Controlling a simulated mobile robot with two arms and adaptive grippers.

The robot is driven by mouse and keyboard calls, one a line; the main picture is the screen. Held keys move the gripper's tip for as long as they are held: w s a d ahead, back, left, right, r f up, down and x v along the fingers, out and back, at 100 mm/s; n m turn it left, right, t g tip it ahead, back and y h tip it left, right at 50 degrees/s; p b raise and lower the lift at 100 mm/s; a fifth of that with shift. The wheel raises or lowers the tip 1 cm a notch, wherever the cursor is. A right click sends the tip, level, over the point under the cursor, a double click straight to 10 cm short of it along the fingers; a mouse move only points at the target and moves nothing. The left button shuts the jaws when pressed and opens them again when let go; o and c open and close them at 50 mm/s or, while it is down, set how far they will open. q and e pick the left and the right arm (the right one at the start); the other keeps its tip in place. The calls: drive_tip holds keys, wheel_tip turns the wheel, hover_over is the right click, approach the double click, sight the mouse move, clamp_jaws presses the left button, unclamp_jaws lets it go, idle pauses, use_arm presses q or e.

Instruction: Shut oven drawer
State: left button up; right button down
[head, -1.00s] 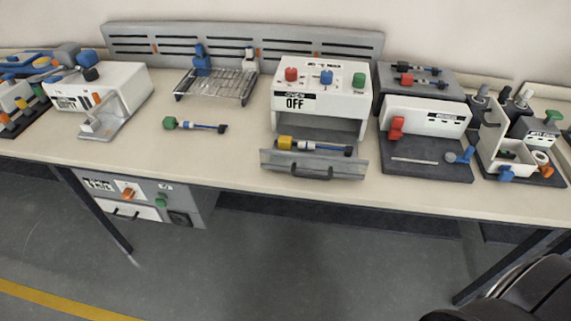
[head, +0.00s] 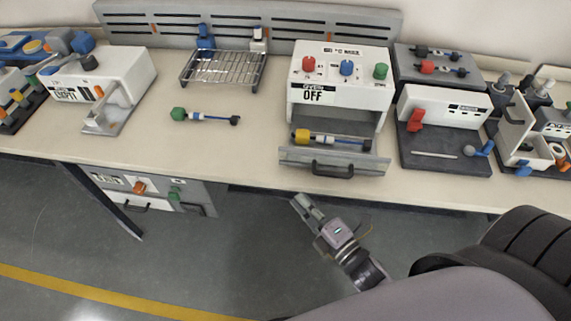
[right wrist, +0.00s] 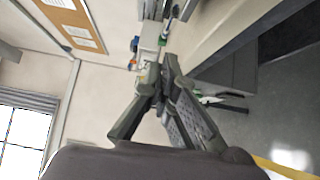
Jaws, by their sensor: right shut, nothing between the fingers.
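The white oven (head: 340,88) stands on the table and its label reads OFF. It has a red, a blue and a green knob on its top. Its grey drawer (head: 300,155) is pulled out at the front, with a dark handle (head: 333,171) on its front face. A yellow-headed tool (head: 335,139) with a blue and black shaft lies in the drawer. My right gripper (head: 304,207) is shut and empty, below the table's front edge and apart from the drawer handle. It also shows in the right wrist view (right wrist: 160,68). My left gripper is not in view.
A green-headed tool (head: 204,117) lies on the table left of the oven. A wire rack (head: 222,69) stands behind it. A dark station with a red lever (head: 416,120) stands right of the oven. The table front (head: 250,175) left of the drawer is clear.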

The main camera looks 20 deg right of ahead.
drive_tip(key=x, duration=0.3)
drive_tip(key=d+p+x, duration=0.1)
drive_tip(key=x, duration=0.2)
drive_tip(key=p+x, duration=0.1)
drive_tip(key=x, duration=0.2)
drive_tip(key=shift+w+d+r, duration=0.1)
drive_tip(key=shift+w+d, duration=0.2)
drive_tip(key=shift+w, duration=0.25)
drive_tip(key=shift+w+d+p, duration=0.3)
drive_tip(key=shift+w+d, duration=0.2)
drive_tip(key=shift+w, duration=0.1)
drive_tip(key=shift+w, duration=0.1)
